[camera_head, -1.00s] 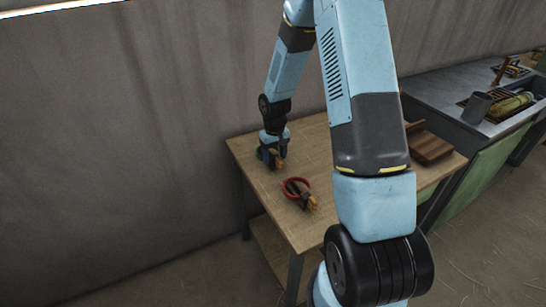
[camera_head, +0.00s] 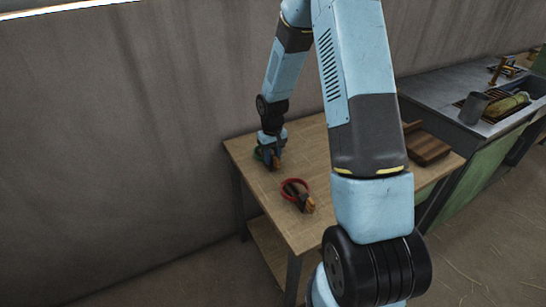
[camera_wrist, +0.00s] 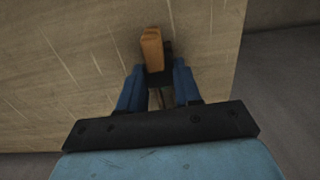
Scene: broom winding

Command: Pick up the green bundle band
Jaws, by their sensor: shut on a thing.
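The green bundle band (camera_head: 259,154) is at the far left corner of the wooden table, mostly hidden behind my gripper (camera_head: 272,162). A green edge shows left of the fingers and an orange-brown end shows to their right. In the wrist view, my gripper (camera_wrist: 158,82) points down at the table with its blue fingers shut on a dark piece with an orange-brown block (camera_wrist: 152,48). The green loop is not visible there. I cannot tell whether the band touches the tabletop.
A red band (camera_head: 295,190) with a dark body and orange end lies nearer on the wooden table (camera_head: 255,190). A brown wooden object (camera_head: 428,148) sits at the table's right. A counter with a grey cup (camera_head: 473,108) stands farther right. The wall is close behind the table.

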